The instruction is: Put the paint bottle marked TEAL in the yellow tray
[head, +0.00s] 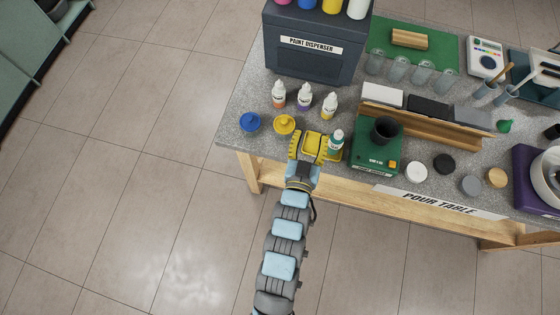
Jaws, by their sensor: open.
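A small white-capped bottle with a teal-green label (336,142) stands upright near the front edge of the table; its lettering is too small to read. The yellow tray (313,143) is at the front edge, largely hidden by my gripper. The bottle is at the tray's right side; I cannot tell whether it stands inside the tray or just beside it. My gripper (308,144) is open over the tray, left of the bottle, and nothing shows between its fingers.
Three other bottles, orange (279,95), purple (304,99) and yellow (330,105), stand behind. A blue pot (250,122) and a yellow pot (284,124) are to the left.

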